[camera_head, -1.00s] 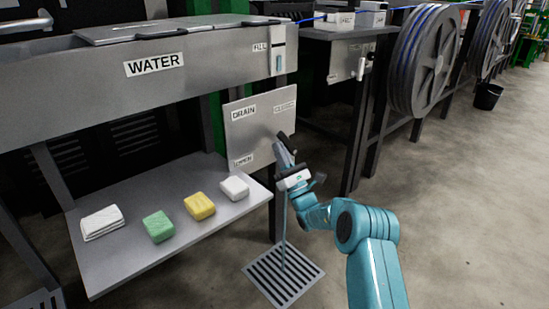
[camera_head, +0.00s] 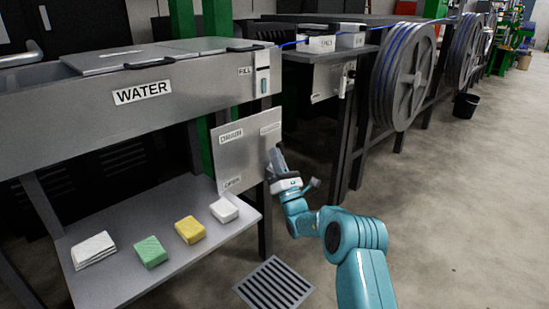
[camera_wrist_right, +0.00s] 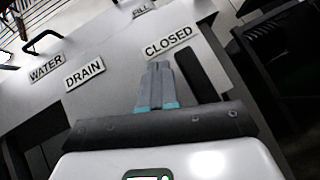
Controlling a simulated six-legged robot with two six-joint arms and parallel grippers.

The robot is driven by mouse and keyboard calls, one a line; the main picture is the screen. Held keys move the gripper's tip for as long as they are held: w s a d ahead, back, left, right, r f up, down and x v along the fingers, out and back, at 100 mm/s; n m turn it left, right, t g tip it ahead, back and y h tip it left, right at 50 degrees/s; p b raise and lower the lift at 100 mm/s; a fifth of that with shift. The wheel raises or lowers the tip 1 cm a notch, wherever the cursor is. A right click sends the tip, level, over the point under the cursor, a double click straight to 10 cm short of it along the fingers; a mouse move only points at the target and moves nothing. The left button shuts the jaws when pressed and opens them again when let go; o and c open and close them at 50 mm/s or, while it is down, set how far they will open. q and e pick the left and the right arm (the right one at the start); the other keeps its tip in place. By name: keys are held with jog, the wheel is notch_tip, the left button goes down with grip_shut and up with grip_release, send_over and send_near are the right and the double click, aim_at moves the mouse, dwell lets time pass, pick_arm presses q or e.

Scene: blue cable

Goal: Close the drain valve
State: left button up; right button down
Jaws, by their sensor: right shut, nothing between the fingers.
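The drain valve panel (camera_head: 240,160) is a grey plate with DRAIN, CLOSED and OPEN labels, under the WATER tank's right end. The dark valve handle (camera_wrist_right: 197,74) shows in the right wrist view as a bar pointing up toward the CLOSED label (camera_wrist_right: 167,41). In the head view the handle is mostly hidden by my gripper. My right gripper (camera_head: 276,152) is shut and empty at the panel's right edge. In the right wrist view its fingertips (camera_wrist_right: 158,66) are just left of the handle; I cannot tell whether they touch it. My left gripper is not in view.
A shelf (camera_head: 150,225) with a white cloth, green, yellow and white blocks is below the panel. A floor grate (camera_head: 273,285) lies beneath my right arm. A bench and cable reels (camera_head: 405,75) stand to the right.

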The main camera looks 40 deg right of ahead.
jog(key=shift+m, duration=0.3)
jog(key=shift+s, duration=0.1)
jog(key=p+v, duration=0.3)
jog(key=v, duration=1.3)
